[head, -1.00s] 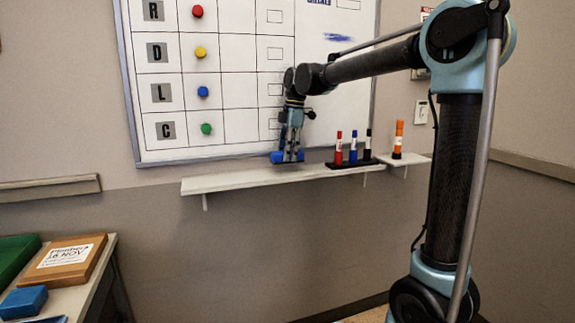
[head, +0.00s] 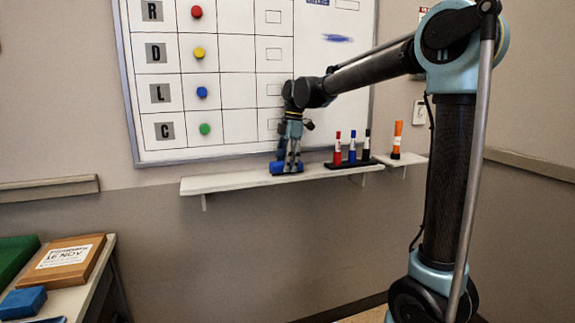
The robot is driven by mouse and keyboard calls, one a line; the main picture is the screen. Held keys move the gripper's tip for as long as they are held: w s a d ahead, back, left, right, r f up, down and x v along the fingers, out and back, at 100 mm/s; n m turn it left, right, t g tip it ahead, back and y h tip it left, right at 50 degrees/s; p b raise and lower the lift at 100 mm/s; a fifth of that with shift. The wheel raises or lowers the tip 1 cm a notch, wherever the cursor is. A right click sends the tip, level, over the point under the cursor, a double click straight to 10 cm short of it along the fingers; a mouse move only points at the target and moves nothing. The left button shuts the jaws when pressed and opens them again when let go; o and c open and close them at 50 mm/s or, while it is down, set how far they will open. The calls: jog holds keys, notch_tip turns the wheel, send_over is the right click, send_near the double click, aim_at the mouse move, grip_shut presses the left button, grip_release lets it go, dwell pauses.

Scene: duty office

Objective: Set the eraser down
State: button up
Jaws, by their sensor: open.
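The blue eraser (head: 278,168) sits on the white wall shelf (head: 225,184), below the whiteboard and left of the marker holder. My gripper (head: 287,166) points down over the eraser, with its fingers still around or right beside it. The gripper is open. Part of the eraser is hidden behind the fingers, and any gap between fingers and eraser is too small to make out.
Red, blue and black markers (head: 352,150) stand in a dark holder (head: 350,165) to the right. The whiteboard (head: 235,107) is close behind. The shelf's left part is clear.

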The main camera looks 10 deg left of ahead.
notch_tip(320, 180, up, 12)
jog(key=d, duration=0.1)
jog(key=shift+w+d, duration=0.25)
jog(key=shift+w, duration=0.2)
jog(key=s+d+f+m+t, duration=0.1)
jog(key=s+d+f+m, duration=0.25)
jog(key=d, duration=0.45)
jog(key=s+d+f+m, duration=0.3)
jog(key=d+f+m, duration=0.1)
jog(key=d, duration=0.4)
jog(key=s+d+f+m+t, duration=0.1)
jog(key=s+d+f+m, duration=0.25)
jog(key=d, duration=0.45)
jog(key=s+d+f+m, duration=0.4)
jog(key=s+f, duration=0.1)
jog(key=f, duration=0.2)
jog(key=s+d+f+m+h, duration=0.1)
jog(key=s+d+f+m, duration=0.3)
jog(key=f, duration=0.3)
jog(key=s+d+f+m+t, duration=0.1)
jog(key=s+d+f+m, duration=0.4)
jog(key=s+d+f, duration=0.1)
jog(key=shift+f+h, duration=0.3)
jog(key=shift+f, duration=0.55)
